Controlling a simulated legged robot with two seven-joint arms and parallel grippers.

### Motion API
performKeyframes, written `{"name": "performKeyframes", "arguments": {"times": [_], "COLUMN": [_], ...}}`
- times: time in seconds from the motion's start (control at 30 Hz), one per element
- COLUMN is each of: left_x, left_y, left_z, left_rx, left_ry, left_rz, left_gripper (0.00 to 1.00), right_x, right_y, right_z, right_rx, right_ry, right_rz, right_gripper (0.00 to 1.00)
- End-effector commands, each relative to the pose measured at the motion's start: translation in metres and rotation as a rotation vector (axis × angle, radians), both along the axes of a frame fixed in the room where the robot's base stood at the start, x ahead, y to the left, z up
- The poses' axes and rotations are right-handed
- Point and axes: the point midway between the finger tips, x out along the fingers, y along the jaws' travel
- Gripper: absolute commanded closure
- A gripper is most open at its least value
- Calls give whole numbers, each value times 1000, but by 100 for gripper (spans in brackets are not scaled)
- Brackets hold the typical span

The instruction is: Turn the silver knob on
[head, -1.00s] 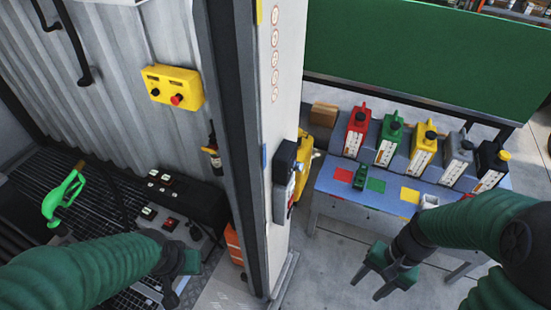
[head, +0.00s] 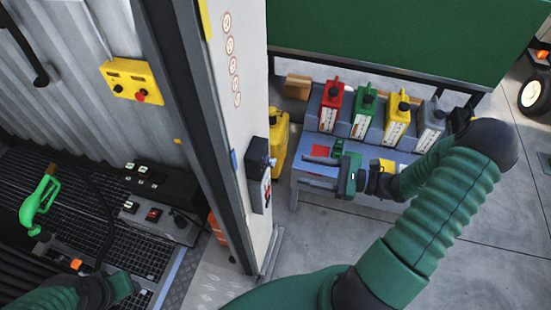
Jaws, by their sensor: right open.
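A dark box (head: 257,160) is mounted on the edge of the pale post in the middle of the head view. A small greyish knob (head: 270,162) sticks out on its right side; it is too small to make out its setting. My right gripper (head: 318,172) is open and empty, its fingers pointing left toward the box. It appears to the right of the knob, apart from it, in front of the blue table. My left gripper (head: 125,286) is low at the left; its jaws are not clear.
A yellow panel (head: 132,79) with a red button hangs on the corrugated wall. A green fuel nozzle (head: 38,205) is at the left. Red (head: 331,108), green (head: 362,115), yellow (head: 396,120) and grey (head: 430,125) canisters stand on the blue table (head: 310,182).

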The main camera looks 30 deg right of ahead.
Motion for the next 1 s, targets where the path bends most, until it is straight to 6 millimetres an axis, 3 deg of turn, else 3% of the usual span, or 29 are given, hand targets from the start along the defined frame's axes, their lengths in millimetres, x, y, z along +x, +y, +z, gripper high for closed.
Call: {"name": "performKeyframes", "arguments": {"times": [0.33,0.5,0.73,1.0], "left_x": [0,0,0,0], "left_y": [0,0,0,0], "left_z": [26,28,27,27], "left_rx": [0,0,0,0], "left_ry": [0,0,0,0], "left_rz": [0,0,0,0], "left_gripper": [64,64,64,64], "right_x": [58,67,68,68], "right_y": [55,66,65,63], "right_z": [2,1,0,-1], "right_rx": [2,-2,-2,-2], "right_ry": [1,1,1,0], "right_rz": [4,1,1,1], "right_gripper": [52,52,52,87]}}
